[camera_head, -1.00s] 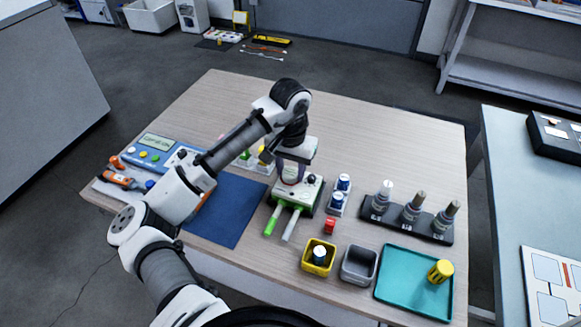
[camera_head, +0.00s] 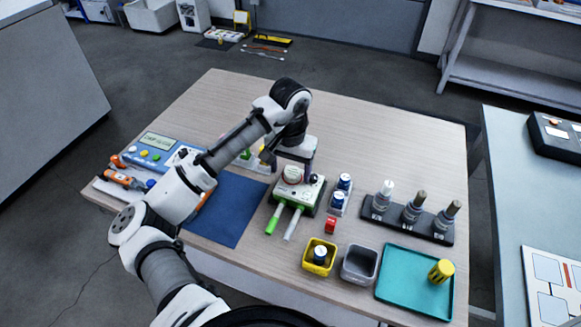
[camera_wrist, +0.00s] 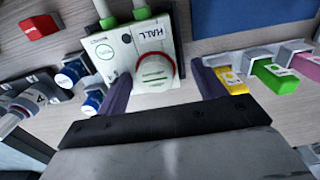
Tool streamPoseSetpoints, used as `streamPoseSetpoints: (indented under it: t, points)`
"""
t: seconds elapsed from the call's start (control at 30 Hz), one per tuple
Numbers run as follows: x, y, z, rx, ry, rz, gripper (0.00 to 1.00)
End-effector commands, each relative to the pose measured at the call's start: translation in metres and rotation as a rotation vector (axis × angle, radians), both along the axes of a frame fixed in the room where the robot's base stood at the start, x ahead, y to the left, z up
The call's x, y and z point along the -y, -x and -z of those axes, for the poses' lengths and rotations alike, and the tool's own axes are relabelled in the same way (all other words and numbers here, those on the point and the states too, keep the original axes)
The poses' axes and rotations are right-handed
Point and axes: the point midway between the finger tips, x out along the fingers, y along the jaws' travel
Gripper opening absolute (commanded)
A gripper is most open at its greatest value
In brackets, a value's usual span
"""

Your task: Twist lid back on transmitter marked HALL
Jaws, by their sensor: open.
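I cannot tell whether this is the lid or the open transmitter's inside. My gripper (camera_wrist: 161,72) points down over it, open, with one purple finger to each side and visible gaps; it also shows in the head view (camera_head: 291,164).
Blue-capped bottles (camera_head: 338,200) and a red block (camera_head: 330,226) stand close by the transmitter. A rack of tools (camera_head: 436,232), a yellow bin (camera_head: 308,264), a grey bin (camera_head: 346,273) and a teal tray (camera_head: 396,309) with a yellow ridged cylinder (camera_head: 441,271) are right and front. A blue mat (camera_head: 233,215) lies left.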

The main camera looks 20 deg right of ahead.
Motion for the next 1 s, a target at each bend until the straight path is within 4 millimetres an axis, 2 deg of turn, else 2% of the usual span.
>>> streamPoseSetpoints:
  t: [1.0]
  points:
    - [0.003,0.002,-0.011,-0.004,0.003,0.006,0.74]
